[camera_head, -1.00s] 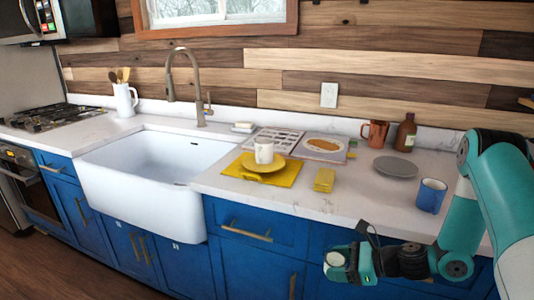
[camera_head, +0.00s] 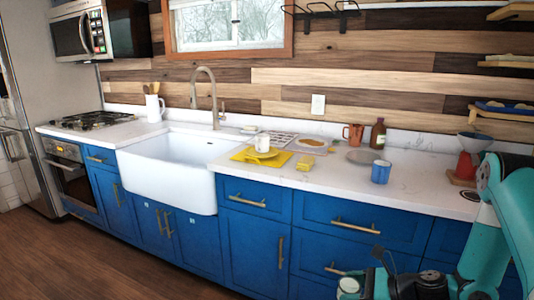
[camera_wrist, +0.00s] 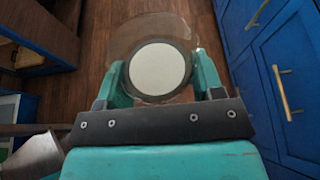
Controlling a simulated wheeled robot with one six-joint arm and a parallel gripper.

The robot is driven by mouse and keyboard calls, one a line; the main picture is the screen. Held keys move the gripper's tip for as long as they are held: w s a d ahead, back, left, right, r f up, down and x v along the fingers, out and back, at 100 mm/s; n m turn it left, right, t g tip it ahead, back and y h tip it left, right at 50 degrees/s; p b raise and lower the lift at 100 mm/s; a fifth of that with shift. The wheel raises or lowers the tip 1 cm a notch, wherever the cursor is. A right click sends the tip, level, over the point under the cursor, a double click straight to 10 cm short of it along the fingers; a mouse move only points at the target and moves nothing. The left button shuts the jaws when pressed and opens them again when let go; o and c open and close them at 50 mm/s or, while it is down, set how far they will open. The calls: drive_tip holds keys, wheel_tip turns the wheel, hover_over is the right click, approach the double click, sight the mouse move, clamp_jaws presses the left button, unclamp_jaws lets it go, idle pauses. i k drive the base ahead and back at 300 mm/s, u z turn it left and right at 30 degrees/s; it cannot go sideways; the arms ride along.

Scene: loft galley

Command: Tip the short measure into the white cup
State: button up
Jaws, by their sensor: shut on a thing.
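My gripper (camera_wrist: 160,80) is shut on the short measure, a clear round vessel (camera_wrist: 122,42) with a white disc of contents (camera_wrist: 160,68) inside a dark ring. In the head view, the measure (camera_head: 348,286) shows at the bottom edge, in front of the blue cabinets and below counter height, well away from the cup. Its lower part is hidden.
A blue mug (camera_head: 380,172), grey plate (camera_head: 363,157), copper mug (camera_head: 353,134) and brown bottle (camera_head: 378,134) stand to the right. The counter's front is clear there.

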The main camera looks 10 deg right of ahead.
sight(262, 140)
drive_tip(key=u, duration=0.85)
drive_tip(key=i, duration=1.5)
drive_tip(key=z, duration=0.65)
